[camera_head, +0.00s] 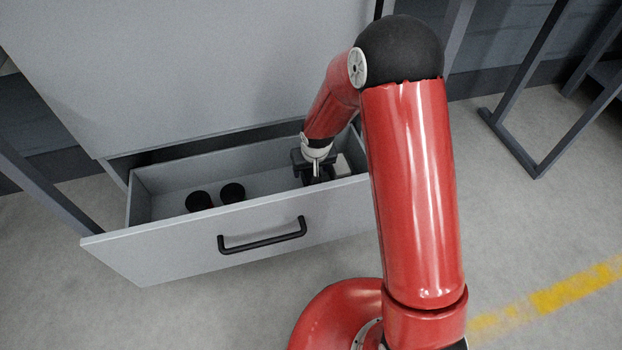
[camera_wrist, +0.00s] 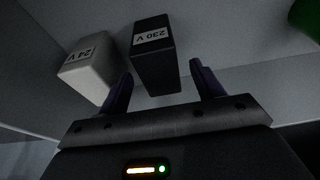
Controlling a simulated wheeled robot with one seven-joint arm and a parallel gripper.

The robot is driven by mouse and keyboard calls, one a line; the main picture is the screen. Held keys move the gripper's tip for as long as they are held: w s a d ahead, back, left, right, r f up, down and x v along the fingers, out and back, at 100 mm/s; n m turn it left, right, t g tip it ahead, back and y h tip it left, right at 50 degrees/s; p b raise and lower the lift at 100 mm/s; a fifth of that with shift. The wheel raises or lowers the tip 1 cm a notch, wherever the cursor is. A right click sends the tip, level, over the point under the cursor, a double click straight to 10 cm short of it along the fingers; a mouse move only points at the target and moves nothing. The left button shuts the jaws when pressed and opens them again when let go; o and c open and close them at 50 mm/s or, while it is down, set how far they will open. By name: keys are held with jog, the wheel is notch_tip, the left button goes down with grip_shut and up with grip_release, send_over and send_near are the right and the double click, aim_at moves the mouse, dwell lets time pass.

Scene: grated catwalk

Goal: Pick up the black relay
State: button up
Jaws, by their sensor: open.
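The black relay (camera_wrist: 155,62) is a dark box with a white label reading 230 V, seen in the wrist view. It stands in the drawer, ahead of my gripper (camera_wrist: 160,85). My gripper is open, its two dark fingers spread, with the relay's near end roughly between the fingertips. I cannot tell whether either finger touches it. In the head view my gripper (camera_head: 316,178) is down inside the right part of the open drawer (camera_head: 200,243), and the arm and gripper hide most of the relay there.
A white box labelled 24 V (camera_wrist: 88,68) stands close left of the relay; it also shows near the drawer's right wall (camera_head: 343,166). A green thing (camera_wrist: 306,18) is at the wrist view's upper right. Two dark round things (camera_head: 232,193) lie left in the drawer.

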aim_at(310, 173)
jog(key=x, duration=0.3)
jog(key=shift+f, duration=0.15)
jog(key=c, duration=1.2)
